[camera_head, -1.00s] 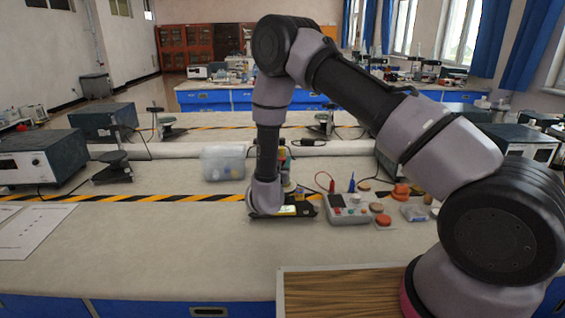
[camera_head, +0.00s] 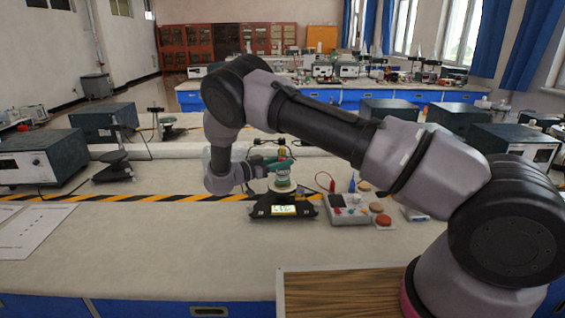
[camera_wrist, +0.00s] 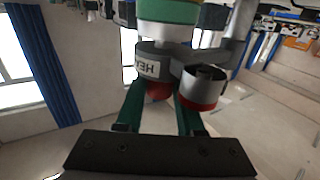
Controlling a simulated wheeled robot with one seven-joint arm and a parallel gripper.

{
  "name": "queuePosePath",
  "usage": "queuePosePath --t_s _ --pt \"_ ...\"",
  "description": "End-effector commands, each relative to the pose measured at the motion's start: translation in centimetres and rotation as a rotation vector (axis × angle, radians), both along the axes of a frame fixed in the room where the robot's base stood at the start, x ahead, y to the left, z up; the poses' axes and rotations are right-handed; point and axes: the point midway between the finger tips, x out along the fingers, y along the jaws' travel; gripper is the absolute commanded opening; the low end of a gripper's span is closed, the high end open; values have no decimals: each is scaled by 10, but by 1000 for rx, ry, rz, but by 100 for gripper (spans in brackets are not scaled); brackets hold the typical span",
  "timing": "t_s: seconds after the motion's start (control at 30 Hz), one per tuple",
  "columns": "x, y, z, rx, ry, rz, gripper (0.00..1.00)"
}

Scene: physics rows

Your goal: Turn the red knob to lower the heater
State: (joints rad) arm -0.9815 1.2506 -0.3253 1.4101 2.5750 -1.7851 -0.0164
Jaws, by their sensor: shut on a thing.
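The red knob (camera_wrist: 158,91) sits between my gripper's green fingers (camera_wrist: 157,100) in the wrist view, under a grey block with a partly hidden label (camera_wrist: 146,68) that seems to begin "HE". The fingers are shut on the knob. Above the block is a white and green round part (camera_wrist: 167,20). In the head view my gripper (camera_head: 276,164) reaches from the left to the upper part of a stand with a black base and a lit display (camera_head: 284,210). The knob cannot be made out there.
A second white cylinder with a red rim (camera_wrist: 203,90) is close beside my right finger in the wrist view. A grey control box (camera_head: 349,209) with small knobs stands right of the stand, with a red-brown disc (camera_head: 383,220).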

Motion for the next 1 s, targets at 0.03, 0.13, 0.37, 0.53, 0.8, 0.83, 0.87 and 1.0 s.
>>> queuePosePath --t_s 0.03,0.13,0.37,0.53,0.8,0.83,0.87,1.0 --pt "-1 -1 -3 2 1 -20 0" --pt "0 -1 -3 3 2 -51 0" --pt "-1 -1 -3 2 4 -85 0" --pt "-1 -1 -3 2 3 -88 0" --pt "-1 -2 -3 2 3 -88 49" --pt "-1 -2 -3 2 3 -87 49" --pt "-1 -2 -3 2 3 -87 49" --pt "-1 -1 -2 0 1 -86 49"
